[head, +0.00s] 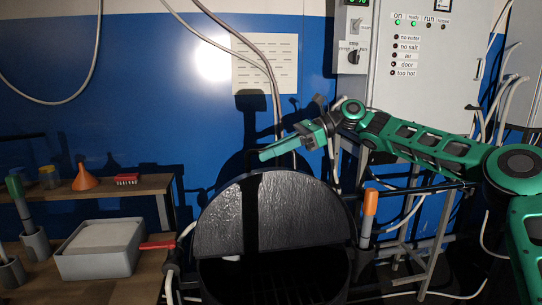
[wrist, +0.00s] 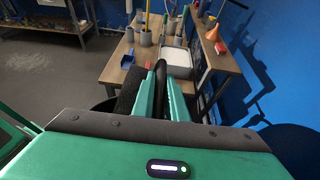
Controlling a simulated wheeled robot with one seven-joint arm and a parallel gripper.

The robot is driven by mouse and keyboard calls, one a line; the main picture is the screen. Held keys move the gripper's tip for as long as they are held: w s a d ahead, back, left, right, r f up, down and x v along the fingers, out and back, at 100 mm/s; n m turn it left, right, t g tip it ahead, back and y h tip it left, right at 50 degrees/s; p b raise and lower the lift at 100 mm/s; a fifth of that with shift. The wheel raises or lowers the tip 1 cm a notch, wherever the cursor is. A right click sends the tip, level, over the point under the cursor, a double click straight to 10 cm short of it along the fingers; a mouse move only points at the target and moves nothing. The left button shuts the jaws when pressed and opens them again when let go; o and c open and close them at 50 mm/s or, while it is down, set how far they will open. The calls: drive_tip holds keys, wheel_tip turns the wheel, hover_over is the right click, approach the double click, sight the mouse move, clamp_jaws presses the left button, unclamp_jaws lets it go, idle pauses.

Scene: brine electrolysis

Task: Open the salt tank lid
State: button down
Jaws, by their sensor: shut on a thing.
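The black salt tank (head: 215,275) stands low in the middle of the head view. Its dark, textured lid (head: 300,215) is raised and tilted up, with a dark opening and faint bars below it. My green gripper (head: 268,154) is at the lid's upper edge. In the wrist view, my gripper (wrist: 161,88) is shut on a black, curved part of the lid (wrist: 160,72), its handle or rim; I cannot tell which. The exact contact is hidden in the head view.
A bench at left holds a grey tray (head: 100,262) of white material, an orange funnel (head: 84,180) and a red block (head: 127,179). An orange-tipped post (head: 370,205) stands right of the tank. A control cabinet (head: 425,90) and hanging cables are behind.

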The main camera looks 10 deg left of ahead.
drive_tip(key=shift+s+r, duration=0.1)
drive_tip(key=c, duration=1.8)
unclamp_jaws()
drive_tip(key=shift+o, duration=0.2)
drive_tip(key=shift+w+d, duration=0.15)
drive_tip(key=shift+w, duration=0.05)
drive_tip(key=shift+w+d, duration=0.1)
drive_tip(key=v, duration=1)
drive_tip(key=shift+d, duration=0.3)
drive_tip(key=shift+w, duration=0.1)
